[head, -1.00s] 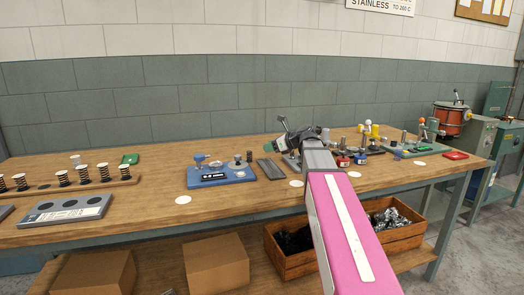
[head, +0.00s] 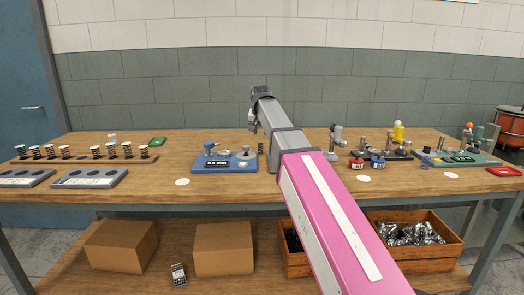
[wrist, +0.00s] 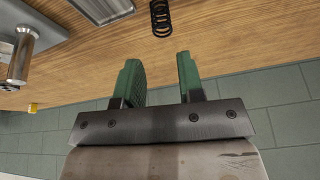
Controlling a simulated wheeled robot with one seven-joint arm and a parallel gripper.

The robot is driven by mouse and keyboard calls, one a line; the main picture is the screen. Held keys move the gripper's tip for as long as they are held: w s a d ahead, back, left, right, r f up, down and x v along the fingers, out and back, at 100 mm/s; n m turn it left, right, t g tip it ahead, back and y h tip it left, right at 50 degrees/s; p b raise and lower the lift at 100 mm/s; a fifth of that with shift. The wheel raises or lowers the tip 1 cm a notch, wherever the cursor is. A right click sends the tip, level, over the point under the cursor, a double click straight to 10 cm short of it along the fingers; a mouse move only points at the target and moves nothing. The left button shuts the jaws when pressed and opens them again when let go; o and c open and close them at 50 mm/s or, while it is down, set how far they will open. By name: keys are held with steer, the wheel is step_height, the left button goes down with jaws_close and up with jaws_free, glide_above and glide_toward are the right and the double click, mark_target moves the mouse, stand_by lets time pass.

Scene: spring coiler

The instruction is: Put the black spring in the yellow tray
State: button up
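A black spring (wrist: 160,18) is at the top edge of the wrist view, on the wooden bench top. In the head view a small dark coil (head: 261,147) stands just right of the blue device, and it looks like the same spring. My gripper (wrist: 157,62) has two green fingers spread apart with nothing between them. The spring is beyond the fingertips, not touching them. In the head view the end of my arm is above the bench near the coil, and the fingers are not clear there. I cannot make out a yellow tray in any view.
A blue device (head: 224,160) stands left of the coil. A wooden rack (head: 80,158) with several white-topped springs is at the left, behind grey blocks (head: 88,179). Fixtures (head: 400,140) crowd the right side.

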mark_target(261, 146)
steer(key=x, duration=1)
steer(key=shift+w+a+f, duration=0.1)
steer(key=shift+w+f, duration=0.1)
steer(key=shift+w, duration=0.1)
steer(key=c, duration=0.6)
steer(key=shift+r, duration=0.15)
